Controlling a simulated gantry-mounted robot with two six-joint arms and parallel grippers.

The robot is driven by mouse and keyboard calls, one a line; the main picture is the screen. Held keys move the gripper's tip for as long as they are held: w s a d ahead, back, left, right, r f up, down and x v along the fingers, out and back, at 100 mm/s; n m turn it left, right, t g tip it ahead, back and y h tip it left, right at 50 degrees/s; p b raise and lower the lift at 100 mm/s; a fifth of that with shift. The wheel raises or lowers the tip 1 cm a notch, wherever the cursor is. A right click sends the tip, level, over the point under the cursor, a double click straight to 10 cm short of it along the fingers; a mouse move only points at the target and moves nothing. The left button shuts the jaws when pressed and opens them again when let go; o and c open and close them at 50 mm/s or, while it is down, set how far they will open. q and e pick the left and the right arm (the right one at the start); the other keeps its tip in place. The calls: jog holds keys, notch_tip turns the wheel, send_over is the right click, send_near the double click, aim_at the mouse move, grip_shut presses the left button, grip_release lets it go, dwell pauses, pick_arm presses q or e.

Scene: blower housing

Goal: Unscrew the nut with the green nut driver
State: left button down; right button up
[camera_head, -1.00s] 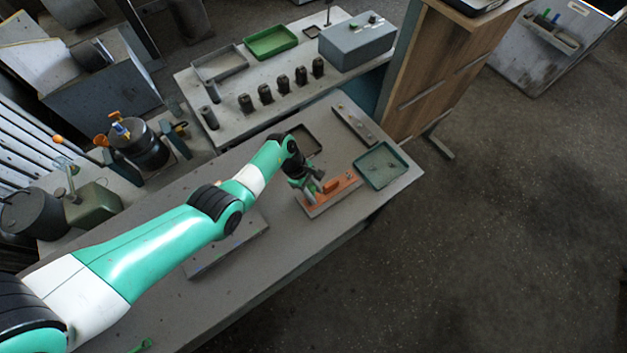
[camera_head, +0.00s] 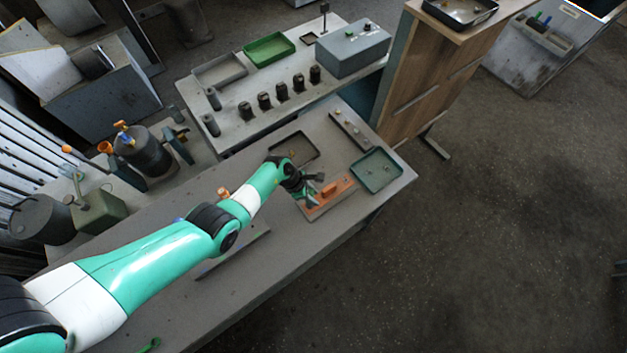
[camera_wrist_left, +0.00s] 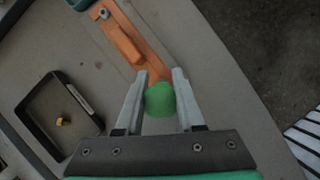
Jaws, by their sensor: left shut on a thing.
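My left gripper (camera_head: 306,192) is over the left part of an orange housing plate (camera_head: 338,191) on the bench. In the left wrist view its two fingers (camera_wrist_left: 160,100) are closed on the green nut driver (camera_wrist_left: 160,99), seen end-on as a round green handle. The driver's tip and whatever lies under it are hidden by the handle. The orange plate (camera_wrist_left: 122,35) runs up from beside the driver, with a raised orange bar and a small grey nut-like fitting (camera_wrist_left: 104,14) at its far end. My right gripper is not in view.
A dark tray (camera_head: 294,143) lies behind the gripper; it also shows in the left wrist view with a small brass-coloured piece (camera_wrist_left: 62,121). A green tray (camera_head: 376,170) with small parts stands right of the plate. A narrow grey strip (camera_head: 350,128) lies behind.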

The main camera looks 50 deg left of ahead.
pick_arm(q)
notch_tip(320, 180, up, 8)
jog(key=p, duration=0.8)
jog(key=shift+r, duration=0.15)
dwell(0.5)
